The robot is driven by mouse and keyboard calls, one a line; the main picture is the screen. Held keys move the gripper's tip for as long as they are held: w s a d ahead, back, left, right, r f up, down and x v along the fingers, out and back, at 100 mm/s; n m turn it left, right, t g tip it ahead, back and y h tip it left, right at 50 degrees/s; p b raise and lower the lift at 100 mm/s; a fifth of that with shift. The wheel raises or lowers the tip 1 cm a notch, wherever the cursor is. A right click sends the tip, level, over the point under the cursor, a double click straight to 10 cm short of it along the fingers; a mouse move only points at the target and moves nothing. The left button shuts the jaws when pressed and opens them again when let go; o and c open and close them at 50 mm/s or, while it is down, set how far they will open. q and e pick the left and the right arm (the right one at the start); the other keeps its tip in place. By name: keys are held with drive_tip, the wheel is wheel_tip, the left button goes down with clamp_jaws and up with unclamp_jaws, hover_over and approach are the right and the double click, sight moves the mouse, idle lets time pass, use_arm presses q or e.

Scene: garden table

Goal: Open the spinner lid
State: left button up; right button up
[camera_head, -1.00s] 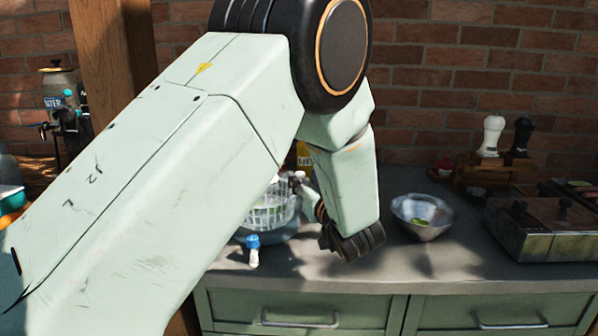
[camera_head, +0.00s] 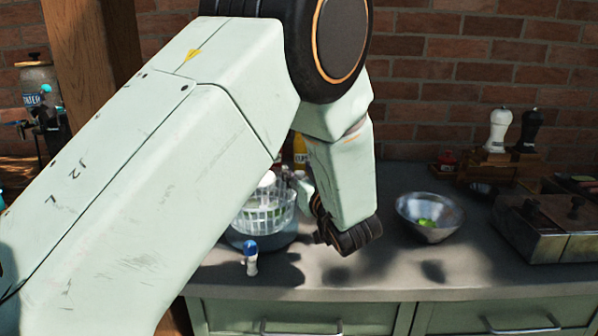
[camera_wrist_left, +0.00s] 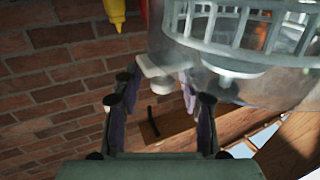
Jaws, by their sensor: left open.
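The salad spinner (camera_head: 268,222) stands on the grey counter, partly hidden behind my left arm in the head view. Its clear bowl shows a slatted basket, with a white knob (camera_head: 267,179) above. In the wrist view the clear spinner (camera_wrist_left: 240,80) fills the upper right. My left gripper (camera_head: 312,195) is at the spinner's right side, partly hidden by my own wrist. In the wrist view its fingers (camera_wrist_left: 160,95) are apart, and a small white part (camera_wrist_left: 155,76) shows between them; I cannot tell whether they touch it. My right gripper is not in view.
A metal bowl (camera_head: 430,216) with something green stands to the right. A small blue-and-white bottle (camera_head: 250,260) stands in front of the spinner. A yellow bottle (camera_head: 300,152) is behind it. White and black mills (camera_head: 499,130) and a metal box (camera_head: 550,228) are further right.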

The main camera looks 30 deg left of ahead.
use_arm(q)
drive_tip(key=shift+s, duration=0.15)
drive_tip(key=shift+s+r, duration=0.2)
drive_tip(key=shift+s, duration=0.05)
drive_tip(key=c, duration=0.3)
drive_tip(key=shift+w+d+f, duration=0.1)
drive_tip(key=shift+w, duration=0.1)
drive_tip(key=c, duration=0.3)
clamp_jaws()
